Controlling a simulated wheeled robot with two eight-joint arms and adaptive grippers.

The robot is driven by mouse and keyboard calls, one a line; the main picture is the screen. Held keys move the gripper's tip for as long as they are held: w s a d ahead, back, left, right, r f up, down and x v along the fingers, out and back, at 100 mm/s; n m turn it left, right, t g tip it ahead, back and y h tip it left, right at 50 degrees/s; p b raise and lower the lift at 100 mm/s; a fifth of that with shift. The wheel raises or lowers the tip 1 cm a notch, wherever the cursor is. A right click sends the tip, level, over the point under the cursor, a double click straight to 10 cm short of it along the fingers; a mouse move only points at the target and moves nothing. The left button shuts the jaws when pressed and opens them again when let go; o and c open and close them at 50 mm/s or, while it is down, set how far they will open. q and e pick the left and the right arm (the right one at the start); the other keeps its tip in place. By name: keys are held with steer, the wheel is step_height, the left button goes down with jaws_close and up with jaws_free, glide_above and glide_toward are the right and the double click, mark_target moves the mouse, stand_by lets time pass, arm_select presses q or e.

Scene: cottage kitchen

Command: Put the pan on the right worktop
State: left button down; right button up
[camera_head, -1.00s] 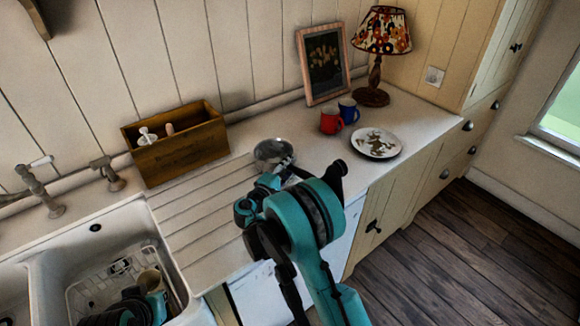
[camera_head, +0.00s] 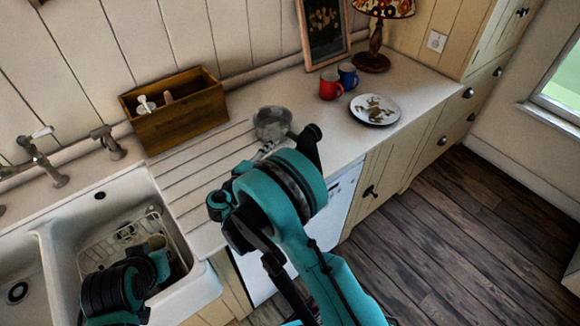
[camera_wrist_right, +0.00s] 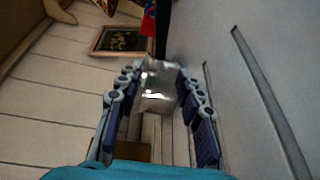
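The small metal pan (camera_head: 272,123) is at the right end of the ridged draining area, just right of the wooden box. In the right wrist view the shiny pan (camera_wrist_right: 158,88) is straight ahead, between and beyond the fingertips; a dark bar beyond it looks like its handle. My right gripper (camera_wrist_right: 158,78) is open, its fingers spread to either side of the pan; contact is unclear. In the head view the arm mostly hides this gripper (camera_head: 265,150). My left arm is low over the sink; its fingers are not clearly seen. The right worktop (camera_head: 415,83) is beyond the pan.
A red mug (camera_head: 330,86), a blue mug (camera_head: 348,76) and a patterned plate (camera_head: 375,109) stand on the right worktop. A lamp (camera_head: 375,35) and picture frame (camera_head: 324,35) are behind. The wooden box (camera_head: 178,120) is left of the pan. Worktop near the plate is bare.

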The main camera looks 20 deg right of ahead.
steer(key=s+d+r+g+y, duration=0.1)
steer(key=s+d+m, duration=0.1)
steer(key=d, duration=0.1)
steer(key=s+d+r+m+g+y, duration=0.1)
steer(key=s+d, duration=0.1)
steer(key=shift+d+r+g+y, duration=0.2)
steer(key=shift+r+g+y, duration=0.1)
steer(key=shift+r, duration=0.05)
steer(key=s+a+r+m+g+y, duration=0.1)
steer(key=s+m+y, duration=0.6)
steer(key=s, duration=1.5)
steer(key=a+y, duration=0.1)
steer(key=y, duration=0.1)
steer(key=shift+s+a+m+g+y, duration=0.15)
steer(key=shift+s+m+g+y, duration=0.15)
steer(key=shift+s, duration=0.05)
